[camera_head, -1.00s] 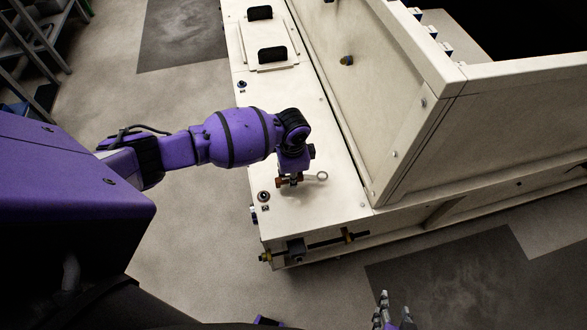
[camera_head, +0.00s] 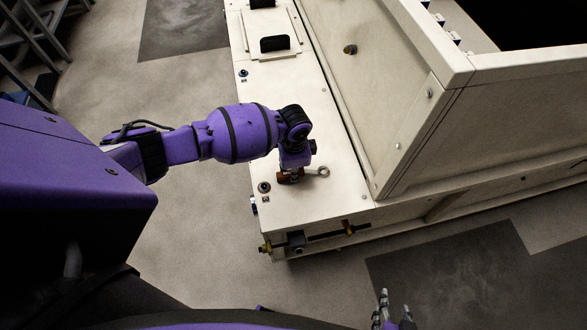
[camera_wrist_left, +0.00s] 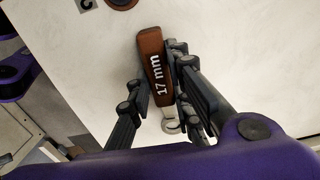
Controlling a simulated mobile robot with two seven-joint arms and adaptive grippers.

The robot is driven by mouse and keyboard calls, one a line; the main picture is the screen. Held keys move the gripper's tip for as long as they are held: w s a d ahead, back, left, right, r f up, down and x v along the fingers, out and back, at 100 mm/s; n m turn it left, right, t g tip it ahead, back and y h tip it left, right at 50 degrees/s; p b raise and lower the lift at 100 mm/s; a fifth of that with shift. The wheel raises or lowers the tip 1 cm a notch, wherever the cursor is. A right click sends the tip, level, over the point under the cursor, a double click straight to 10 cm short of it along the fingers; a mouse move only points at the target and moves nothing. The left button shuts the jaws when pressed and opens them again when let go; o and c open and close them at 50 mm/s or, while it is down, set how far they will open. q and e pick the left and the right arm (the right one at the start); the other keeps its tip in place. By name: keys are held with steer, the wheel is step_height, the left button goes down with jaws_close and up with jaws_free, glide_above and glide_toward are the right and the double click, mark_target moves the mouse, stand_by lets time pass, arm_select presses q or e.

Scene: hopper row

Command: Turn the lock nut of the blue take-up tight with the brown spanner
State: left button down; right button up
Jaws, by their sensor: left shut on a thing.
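The brown spanner (camera_head: 323,171) is held just above the cream deck near its front end. Its ring end points right in the head view. My left gripper (camera_head: 291,175) is shut on its brown handle, marked "17 mm" in the left wrist view (camera_wrist_left: 157,62). The gripper's fingers (camera_wrist_left: 161,95) lie on both sides of the handle. A take-up with a dark block (camera_head: 297,241) and a threaded rod is on the deck's front face, below the spanner and apart from it. I cannot tell its colour as blue. My right gripper (camera_head: 394,307) is low in view, fingers apart, empty.
A tall cream hopper wall (camera_head: 400,110) rises right of the deck. Black pads (camera_head: 275,43) and small round buttons (camera_head: 264,187) are on the deck. Grey stairs (camera_head: 35,50) stand far left.

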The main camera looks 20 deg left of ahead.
arm_select(q)
steer(key=c, duration=2)
jaws_free()
steer(key=o, duration=0.5)
step_height(320, 180, up, 12)
steer(key=shift+d, duration=0.1)
arm_select(e)
steer(key=shift+w+a+r, duration=0.1)
steer(key=shift+w+a, duration=0.05)
